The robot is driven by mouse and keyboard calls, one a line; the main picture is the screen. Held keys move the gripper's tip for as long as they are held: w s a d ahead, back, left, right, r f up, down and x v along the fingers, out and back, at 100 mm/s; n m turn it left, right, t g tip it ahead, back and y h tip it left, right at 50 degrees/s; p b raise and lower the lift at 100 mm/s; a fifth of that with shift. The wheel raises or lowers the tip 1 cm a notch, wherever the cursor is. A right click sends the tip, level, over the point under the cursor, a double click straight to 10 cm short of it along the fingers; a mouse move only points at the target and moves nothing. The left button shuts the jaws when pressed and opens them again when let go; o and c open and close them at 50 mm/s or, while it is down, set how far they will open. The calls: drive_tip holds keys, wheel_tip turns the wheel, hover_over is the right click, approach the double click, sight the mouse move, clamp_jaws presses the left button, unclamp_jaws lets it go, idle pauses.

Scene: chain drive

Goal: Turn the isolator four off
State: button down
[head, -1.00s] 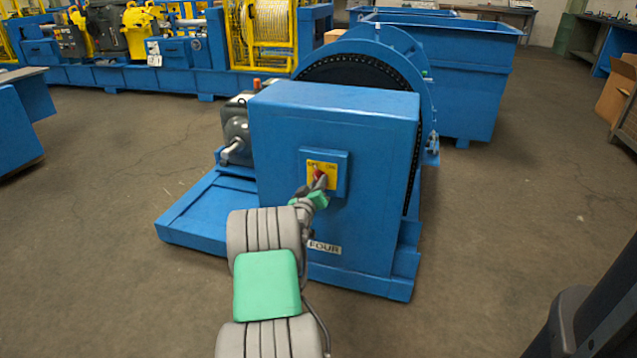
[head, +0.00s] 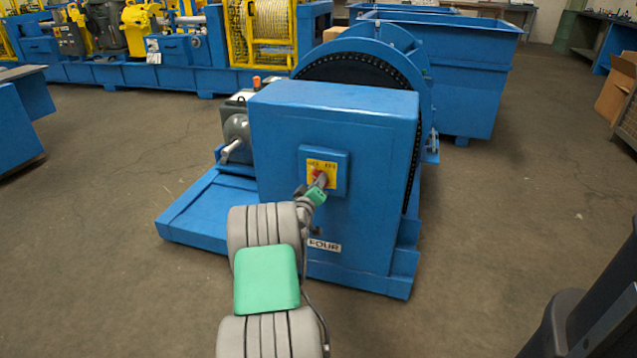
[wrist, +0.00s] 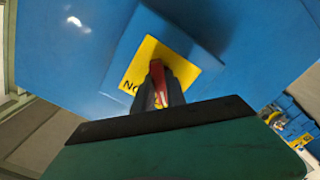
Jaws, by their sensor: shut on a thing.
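Isolator four is a blue box (head: 341,161) with a yellow plate (head: 330,168) and a red handle (head: 317,174), on the front of a blue cabinet (head: 290,190) labelled FOUR (head: 325,245). My gripper (head: 320,180) is at the plate, shut on the red handle. In the wrist view the red handle (wrist: 156,72) stands between the dark fingers of my gripper (wrist: 158,92), in front of the yellow plate (wrist: 180,68). The plate looks tilted there, and its lettering is mostly hidden. I cannot read which position the handle points to.
A motor (head: 238,130) and a blue base plate (head: 200,215) lie left of the cabinet. A large chain wheel (head: 355,70) stands behind it. A blue bin (head: 465,75) is at the back right.

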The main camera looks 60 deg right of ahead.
drive_tip(key=c, duration=1.4)
unclamp_jaws()
drive_tip(key=shift+o, duration=0.2)
drive_tip(key=s+a+p, duration=0.1)
drive_tip(key=a, duration=0.6)
drive_tip(key=shift+s+a, duration=0.15)
drive_tip(key=shift+a, duration=0.25)
drive_tip(key=shift+p, duration=0.3)
